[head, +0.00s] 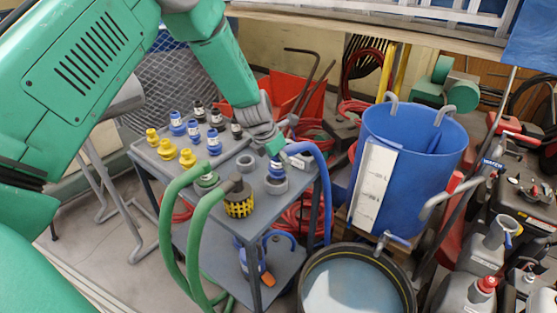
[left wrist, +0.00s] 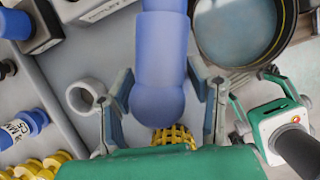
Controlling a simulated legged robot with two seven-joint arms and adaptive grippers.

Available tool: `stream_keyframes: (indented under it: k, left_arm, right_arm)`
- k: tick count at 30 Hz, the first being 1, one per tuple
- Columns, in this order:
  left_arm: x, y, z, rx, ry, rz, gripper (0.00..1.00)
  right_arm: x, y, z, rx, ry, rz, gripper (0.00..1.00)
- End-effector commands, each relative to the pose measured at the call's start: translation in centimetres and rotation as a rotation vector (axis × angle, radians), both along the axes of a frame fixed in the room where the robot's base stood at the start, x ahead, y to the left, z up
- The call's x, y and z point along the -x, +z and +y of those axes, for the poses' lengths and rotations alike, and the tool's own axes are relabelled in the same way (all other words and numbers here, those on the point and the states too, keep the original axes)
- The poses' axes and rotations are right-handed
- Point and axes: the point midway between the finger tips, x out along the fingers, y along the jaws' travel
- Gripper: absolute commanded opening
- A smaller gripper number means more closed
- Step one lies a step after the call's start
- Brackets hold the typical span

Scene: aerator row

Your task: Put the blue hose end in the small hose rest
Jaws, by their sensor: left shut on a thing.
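The blue hose (head: 322,190) arches up from beside the grey cart to my left gripper (head: 272,147). My left gripper is shut on the blue hose end (head: 276,167), above the cart top. In the left wrist view the blue hose (left wrist: 160,65) lies between my left fingers (left wrist: 165,100) and hides what is under it. A grey round holder (head: 276,186) is directly below the hose end; I cannot tell whether the end is inside it. A smaller grey ring (head: 245,163) stands to its left, also in the left wrist view (left wrist: 85,96). I cannot tell which is the small rest.
A yellow basket (head: 238,206) with a green hose (head: 204,232) stands close in front on the cart. Blue and yellow couplings (head: 187,157) stand at the cart's left. A blue barrel (head: 420,150) and a black tub (head: 310,290) are to the right.

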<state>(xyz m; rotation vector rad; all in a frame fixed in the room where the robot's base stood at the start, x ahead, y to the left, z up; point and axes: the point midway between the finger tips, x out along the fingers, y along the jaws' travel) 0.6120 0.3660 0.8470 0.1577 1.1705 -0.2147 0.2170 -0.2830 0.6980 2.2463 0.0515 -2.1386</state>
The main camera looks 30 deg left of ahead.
Motion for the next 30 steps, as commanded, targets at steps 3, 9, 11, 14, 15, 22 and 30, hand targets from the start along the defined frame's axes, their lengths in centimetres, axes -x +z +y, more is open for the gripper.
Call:
stream_keyframes:
  k: [3, 9, 11, 14, 15, 22, 30]
  left_arm:
    - [0.0, -0.1, 0.1, 0.002, 0.001, -0.001, 0.12]
    - [0.0, -0.1, 0.1, 0.002, 0.001, -0.001, 0.12]
    - [0.0, -0.2, 0.1, 0.002, 0.001, -0.001, 0.12]
    - [0.0, -0.4, 0.1, 0.002, 0.001, -0.001, 0.12]
    - [0.0, -0.5, 0.1, 0.002, 0.001, -0.001, 0.12]
    - [0.0, -1.1, 0.0, 0.000, 0.000, 0.000, 0.12]
    - [0.0, -1.8, 0.1, 0.002, 0.001, 0.000, 0.12]
  right_arm:
    - [0.0, 0.0, 0.0, 0.000, 0.000, 0.000, 0.40]
    - [0.0, -0.1, 0.0, 0.000, 0.000, 0.000, 0.40]
    - [0.0, -0.1, 0.0, 0.000, 0.000, 0.000, 0.40]
    - [0.0, -0.2, 0.0, 0.000, 0.000, 0.000, 0.40]
    - [0.0, -0.2, 0.0, 0.000, 0.000, 0.000, 0.40]
    - [0.0, -0.4, 0.0, 0.000, 0.000, 0.000, 0.40]
    - [0.0, -0.6, 0.0, 0.000, 0.000, 0.000, 0.40]
